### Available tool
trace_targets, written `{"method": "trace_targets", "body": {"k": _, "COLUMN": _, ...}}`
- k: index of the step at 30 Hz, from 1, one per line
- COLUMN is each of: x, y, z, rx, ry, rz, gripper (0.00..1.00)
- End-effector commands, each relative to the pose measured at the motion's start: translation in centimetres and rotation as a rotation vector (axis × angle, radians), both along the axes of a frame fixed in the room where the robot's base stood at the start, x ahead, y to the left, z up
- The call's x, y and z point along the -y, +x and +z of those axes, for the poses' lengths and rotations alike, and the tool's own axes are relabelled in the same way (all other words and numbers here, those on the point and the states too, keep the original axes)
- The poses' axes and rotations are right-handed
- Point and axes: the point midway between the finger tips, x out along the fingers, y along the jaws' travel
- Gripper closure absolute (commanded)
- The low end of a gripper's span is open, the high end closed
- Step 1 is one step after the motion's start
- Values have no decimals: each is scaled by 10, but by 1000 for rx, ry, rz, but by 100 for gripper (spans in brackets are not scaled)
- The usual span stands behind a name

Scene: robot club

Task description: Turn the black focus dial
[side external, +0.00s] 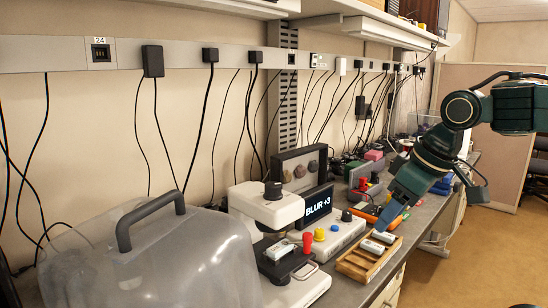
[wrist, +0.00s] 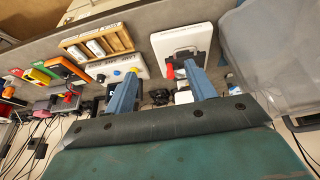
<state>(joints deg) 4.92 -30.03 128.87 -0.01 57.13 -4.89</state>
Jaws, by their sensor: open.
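A white control box (side external: 345,235) carries a yellow knob (side external: 319,234), a blue knob (side external: 334,227) and a black dial (side external: 347,215) in a row. In the wrist view the black dial (wrist: 101,78) is at the box's left end, beside the blue knob (wrist: 117,73). A dark display (side external: 318,205) behind the box reads "BLUR +3". A white microscope (side external: 265,210) stands to the left of the box, with a black cap on top and a red knob at its stage. My gripper (wrist: 160,68) is open and empty, pointing down, above and to the right of the box in the side view.
A wooden tray (side external: 352,268) with small pale pieces lies in front of the box. A clear cover with a grey handle (side external: 150,215) fills the near left. Coloured tools and blocks (wrist: 55,67) crowd the bench beyond the box. Cables hang on the wall.

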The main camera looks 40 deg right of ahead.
Motion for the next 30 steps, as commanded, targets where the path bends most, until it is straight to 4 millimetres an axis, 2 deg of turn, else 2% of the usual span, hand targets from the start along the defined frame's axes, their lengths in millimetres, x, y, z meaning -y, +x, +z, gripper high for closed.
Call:
{"method": "trace_targets", "body": {"k": 6, "x": 23, "y": 47, "z": 23, "rx": -57, "ry": -17, "rz": -7, "gripper": 45}}
{"method": "trace_targets", "body": {"k": 15, "x": 63, "y": 108, "z": 39, "rx": -132, "ry": -31, "rz": -12, "gripper": 45}}
{"method": "trace_targets", "body": {"k": 22, "x": 100, "y": 151, "z": 40, "rx": -189, "ry": -33, "rz": -13, "gripper": 45}}
{"method": "trace_targets", "body": {"k": 30, "x": 151, "y": 197, "z": 28, "rx": -254, "ry": -26, "rz": -14, "gripper": 45}}
